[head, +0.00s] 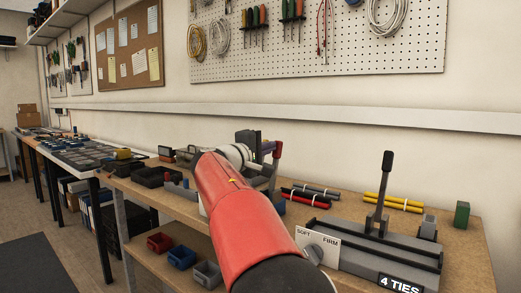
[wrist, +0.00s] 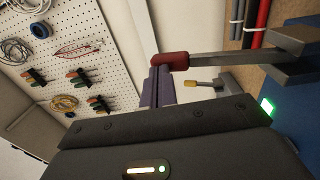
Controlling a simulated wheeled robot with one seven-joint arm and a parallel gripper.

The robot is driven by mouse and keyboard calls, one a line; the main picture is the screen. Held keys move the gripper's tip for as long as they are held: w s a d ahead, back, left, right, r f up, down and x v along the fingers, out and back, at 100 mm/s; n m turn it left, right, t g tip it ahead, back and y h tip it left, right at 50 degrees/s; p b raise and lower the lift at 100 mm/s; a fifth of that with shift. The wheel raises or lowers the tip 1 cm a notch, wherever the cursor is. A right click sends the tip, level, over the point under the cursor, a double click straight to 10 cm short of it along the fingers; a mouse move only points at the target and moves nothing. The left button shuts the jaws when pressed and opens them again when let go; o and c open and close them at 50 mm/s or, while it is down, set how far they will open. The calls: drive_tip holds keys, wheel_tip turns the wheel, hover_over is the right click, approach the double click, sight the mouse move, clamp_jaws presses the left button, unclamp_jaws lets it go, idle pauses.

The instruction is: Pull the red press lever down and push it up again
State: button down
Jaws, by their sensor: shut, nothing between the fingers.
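The red press lever has a red grip (head: 277,149) on top of a grey bar that stands nearly upright on the bench press. In the wrist view the red grip (wrist: 172,60) ends the grey bar (wrist: 215,58), which runs to a bracket at the right. My gripper (head: 266,146) is shut and empty, with its fingers right beside the red grip. In the wrist view its fingertips (wrist: 158,76) are at the grip's edge; I cannot tell whether they touch. My red arm hides much of the press in the head view.
A black-handled lever (head: 385,175) stands on a grey fixture at the right, by a "SOFT FIRM" dial (head: 317,246). Red (head: 304,197) and yellow (head: 393,202) cable bundles lie on the bench. Black bins (head: 150,177) stand to the left. A pegboard (head: 315,40) hangs behind.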

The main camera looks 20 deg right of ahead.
drive_tip(key=shift+w+d, duration=0.4)
drive_tip(key=shift+d, duration=0.2)
idle(0.3)
